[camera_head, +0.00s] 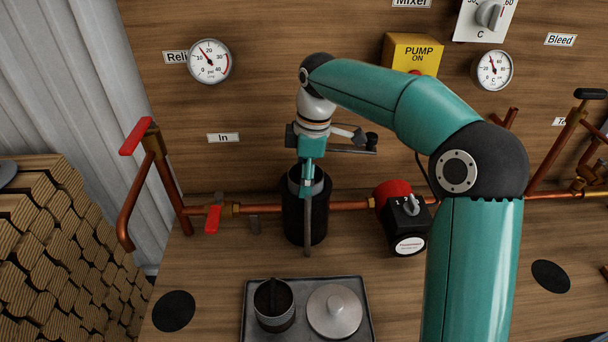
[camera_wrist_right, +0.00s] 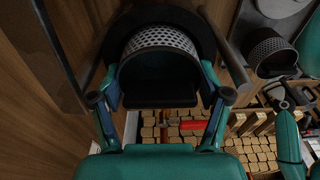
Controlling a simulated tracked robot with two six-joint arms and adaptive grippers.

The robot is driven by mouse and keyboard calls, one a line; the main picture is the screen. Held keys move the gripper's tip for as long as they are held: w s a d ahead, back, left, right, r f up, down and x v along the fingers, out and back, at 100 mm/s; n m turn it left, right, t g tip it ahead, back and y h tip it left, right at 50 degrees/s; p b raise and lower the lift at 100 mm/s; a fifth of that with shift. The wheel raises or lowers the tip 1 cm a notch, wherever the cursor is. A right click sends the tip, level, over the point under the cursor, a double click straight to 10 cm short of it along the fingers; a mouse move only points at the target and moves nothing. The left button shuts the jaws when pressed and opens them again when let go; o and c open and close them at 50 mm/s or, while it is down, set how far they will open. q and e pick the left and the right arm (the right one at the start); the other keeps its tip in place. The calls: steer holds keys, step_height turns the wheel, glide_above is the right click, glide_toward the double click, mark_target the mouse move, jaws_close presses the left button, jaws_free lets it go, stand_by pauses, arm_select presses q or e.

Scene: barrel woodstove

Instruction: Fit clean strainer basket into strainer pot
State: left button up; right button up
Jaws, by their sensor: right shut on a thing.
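The black strainer pot (camera_head: 292,222) stands upright on the bench in front of the pipe. My right gripper (camera_head: 307,178) is over its mouth, pointing down. In the right wrist view it is shut on a perforated metal strainer basket (camera_wrist_right: 160,42), between its fingers. The basket is at the pot's opening, with the dark pot rim (camera_wrist_right: 195,22) around it; how deep it sits is hidden. A second, dark-filled basket (camera_head: 275,318) stands on the tray (camera_head: 360,292), also in the right wrist view (camera_wrist_right: 268,50). Teal parts, seemingly my left gripper (camera_wrist_right: 284,125), show at that view's right edge; its jaws are unclear.
A round grey lid (camera_head: 334,311) lies on the tray. A copper pipe (camera_head: 345,206) with a red-handled valve (camera_head: 212,218) runs behind the pot. A red and black pump (camera_head: 405,225) is to its right. Stacked logs (camera_head: 60,260) are at left. Bench left of the tray is mostly clear.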

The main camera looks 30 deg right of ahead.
steer(key=shift+f, duration=0.25)
steer(key=o, duration=1.4)
steer(key=shift+r, duration=0.15)
steer(key=shift+s+d+r+p, duration=0.1)
steer(key=shift+d+r+p, duration=0.05)
steer(key=shift+r+p, duration=1.3)
steer(key=shift+s+d+r+p, duration=0.1)
steer(key=shift+d+r+p, duration=0.05)
steer(key=shift+r+p, duration=1.25)
